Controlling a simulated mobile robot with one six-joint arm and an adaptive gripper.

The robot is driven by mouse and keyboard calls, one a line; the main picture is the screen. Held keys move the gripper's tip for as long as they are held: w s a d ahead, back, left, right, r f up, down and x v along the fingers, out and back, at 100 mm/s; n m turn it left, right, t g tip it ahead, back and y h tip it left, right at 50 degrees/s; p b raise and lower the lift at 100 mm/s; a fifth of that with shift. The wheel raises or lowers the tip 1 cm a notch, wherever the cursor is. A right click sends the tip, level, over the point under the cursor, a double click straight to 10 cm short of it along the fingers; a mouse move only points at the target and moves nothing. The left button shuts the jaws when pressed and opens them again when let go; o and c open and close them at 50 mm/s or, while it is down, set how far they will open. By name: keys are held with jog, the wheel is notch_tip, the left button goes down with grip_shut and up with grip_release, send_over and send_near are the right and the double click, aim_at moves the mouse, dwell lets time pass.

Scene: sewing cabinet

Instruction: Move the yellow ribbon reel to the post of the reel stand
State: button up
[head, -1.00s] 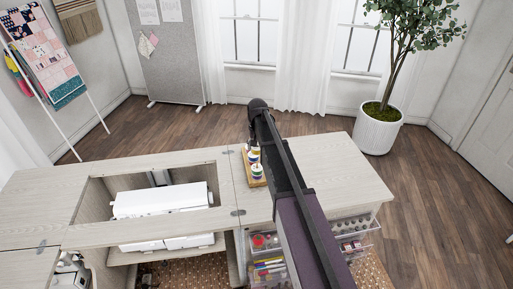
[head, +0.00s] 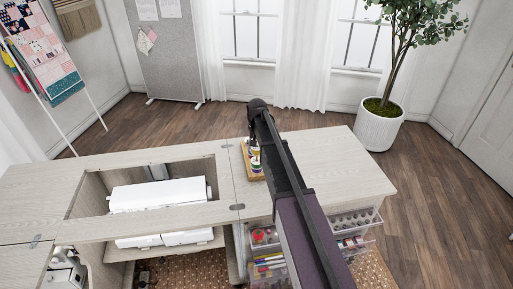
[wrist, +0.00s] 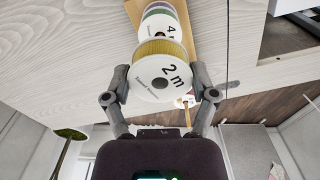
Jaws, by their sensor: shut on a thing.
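The yellow ribbon reel (wrist: 162,76), with white flanges marked "2 m", fills the middle of the wrist view. My gripper (wrist: 161,86) is shut on it, one finger at each side. Just beyond it is a white-flanged reel marked "4" (wrist: 155,28) with green and purple bands. The wooden reel stand (wrist: 182,12) shows behind these reels. In the head view, the stand (head: 246,161) is on the cabinet top with reels (head: 256,166) on it, partly behind my arm.
A white sewing machine (head: 158,197) sits in the cabinet opening left of the stand. Clear drawers (head: 356,222) with small supplies hang below the front edge. The cabinet top (head: 350,175) right of my arm is bare.

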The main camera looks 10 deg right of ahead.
jog(key=shift+f+b, duration=1.8)
jog(key=shift+f, duration=0.1)
dwell(0.8)
jog(key=o, duration=0.9)
jog(key=shift+c, duration=0.2)
jog(key=shift+r, duration=0.2)
